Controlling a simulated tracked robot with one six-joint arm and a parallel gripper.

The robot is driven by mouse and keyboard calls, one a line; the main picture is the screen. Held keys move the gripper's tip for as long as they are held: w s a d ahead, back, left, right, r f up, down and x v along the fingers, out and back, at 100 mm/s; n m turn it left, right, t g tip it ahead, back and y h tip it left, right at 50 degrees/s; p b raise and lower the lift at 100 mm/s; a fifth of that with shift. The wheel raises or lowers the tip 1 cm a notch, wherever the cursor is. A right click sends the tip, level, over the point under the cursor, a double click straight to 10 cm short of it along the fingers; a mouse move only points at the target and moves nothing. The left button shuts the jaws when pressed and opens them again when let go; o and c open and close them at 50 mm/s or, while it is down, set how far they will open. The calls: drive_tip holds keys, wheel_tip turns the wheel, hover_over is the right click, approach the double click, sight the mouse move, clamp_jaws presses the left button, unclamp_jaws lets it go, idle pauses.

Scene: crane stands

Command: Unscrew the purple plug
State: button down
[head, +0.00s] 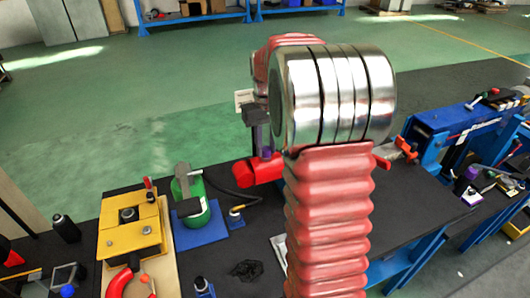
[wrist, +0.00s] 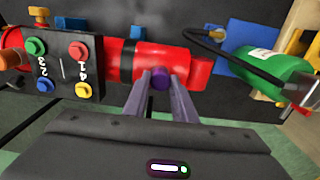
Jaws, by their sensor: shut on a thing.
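The purple plug (wrist: 159,82) shows in the wrist view at the side of a red cylinder (wrist: 122,60). My gripper (wrist: 160,74) has its two grey fingers on either side of the plug, shut on it. The plug appears seated against the cylinder; its thread is hidden. In the head view, the red cylinder (head: 258,172) lies partly behind my arm, with a small purple spot (head: 265,153) just above it below my dark gripper body (head: 254,115). I cannot tell how far the plug is turned.
A black panel (wrist: 63,66) with coloured, numbered buttons sits left of the plug. A green canister (head: 190,194) with a black hose stands on a blue pad. A yellow block (head: 128,240) stands further left. A blue stand (head: 455,128) is at right.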

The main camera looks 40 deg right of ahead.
drive_tip(key=shift+n, duration=0.3)
drive_tip(key=n, duration=0.2)
drive_tip(key=shift+s+r+n, duration=0.1)
drive_tip(key=shift+n, duration=1.2)
drive_tip(key=n, duration=0.2)
drive_tip(key=shift+n, duration=1.6)
drive_tip(key=shift+n, duration=0.5)
drive_tip(key=shift+a+n, duration=0.1)
drive_tip(key=shift+n, duration=2)
